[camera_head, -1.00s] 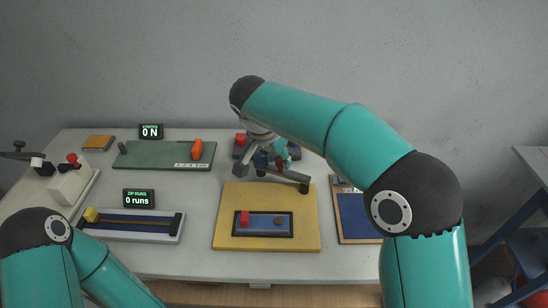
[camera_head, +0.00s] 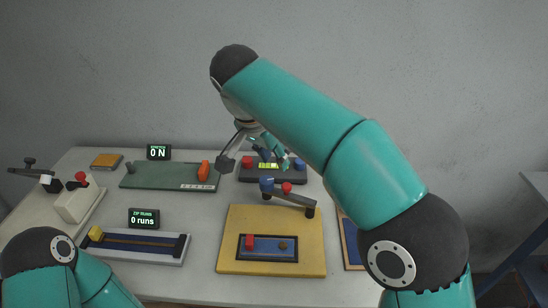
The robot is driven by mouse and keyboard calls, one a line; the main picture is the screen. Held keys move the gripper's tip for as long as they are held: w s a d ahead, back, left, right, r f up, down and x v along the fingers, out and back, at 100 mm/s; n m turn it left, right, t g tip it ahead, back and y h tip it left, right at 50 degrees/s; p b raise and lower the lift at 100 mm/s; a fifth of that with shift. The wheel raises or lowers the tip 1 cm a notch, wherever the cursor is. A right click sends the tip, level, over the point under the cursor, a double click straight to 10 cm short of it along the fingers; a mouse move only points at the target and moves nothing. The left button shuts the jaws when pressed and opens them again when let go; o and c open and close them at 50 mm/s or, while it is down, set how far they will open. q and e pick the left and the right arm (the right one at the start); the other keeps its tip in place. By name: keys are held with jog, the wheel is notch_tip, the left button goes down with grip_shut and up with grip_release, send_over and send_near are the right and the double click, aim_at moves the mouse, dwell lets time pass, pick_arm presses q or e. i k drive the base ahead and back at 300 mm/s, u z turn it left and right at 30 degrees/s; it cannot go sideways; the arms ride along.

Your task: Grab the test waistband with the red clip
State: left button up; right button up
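No part is plainly marked as the test waistband. A blue strip (camera_head: 268,252) lies in a dark frame on the yellow board (camera_head: 228,262); a red block (camera_head: 249,242) that may be the red clip is at its left end. Other red pieces are a red cap (camera_head: 287,188) by the grey bar and a red block (camera_head: 247,161) on the dark unit. My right gripper (camera_head: 255,160) hangs in front of the dark unit, above and behind the yellow board. Its fingers look spread, with nothing visible between them. My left gripper is out of view; only my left arm shows, lower left.
A green board (camera_head: 160,176) with an orange block (camera_head: 203,171) stands back left, below a display reading 0 N (camera_head: 158,152). A zip track (camera_head: 135,246) lies front left. A blue panel (camera_head: 350,240) is partly hidden by my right arm.

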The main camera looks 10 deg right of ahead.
aim_at(252, 245)
jog(key=k, duration=1)
